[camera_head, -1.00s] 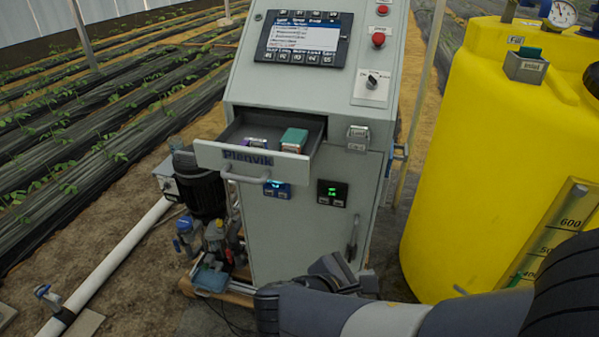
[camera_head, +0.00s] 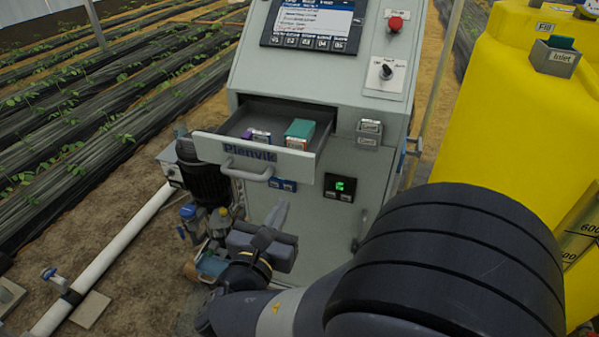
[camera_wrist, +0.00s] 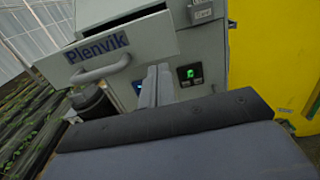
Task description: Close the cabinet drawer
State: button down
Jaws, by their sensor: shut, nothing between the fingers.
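The cabinet drawer (camera_head: 253,160) is pulled out of the grey cabinet (camera_head: 345,190). Its front carries the name Plenvik and a bar handle (camera_head: 247,175). A purple box and a teal-topped box lie inside it. In the wrist view the drawer front (camera_wrist: 108,48) is at the upper left, with its handle (camera_wrist: 100,70) below the name. My gripper (camera_head: 278,214) is shut and empty, below the drawer and in front of the cabinet, apart from the handle in the head view. Its fingers (camera_wrist: 155,85) point up toward the cabinet face, right of the handle in the wrist view.
A yellow tank (camera_head: 490,110) stands right of the cabinet. A pump (camera_head: 203,185) and valves stand at the cabinet's lower left, close to my gripper. A white pipe (camera_head: 110,255) runs along the ground at left. A control screen (camera_head: 313,22) is above the drawer.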

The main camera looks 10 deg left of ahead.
aim_at(299, 174)
jog(key=w, duration=0.2)
jog(key=w+p, duration=0.1)
jog(key=w, duration=0.5)
jog(key=shift+w+d+p, duration=0.25)
jog(key=shift+d+p, duration=0.05)
jog(key=shift+p, duration=0.05)
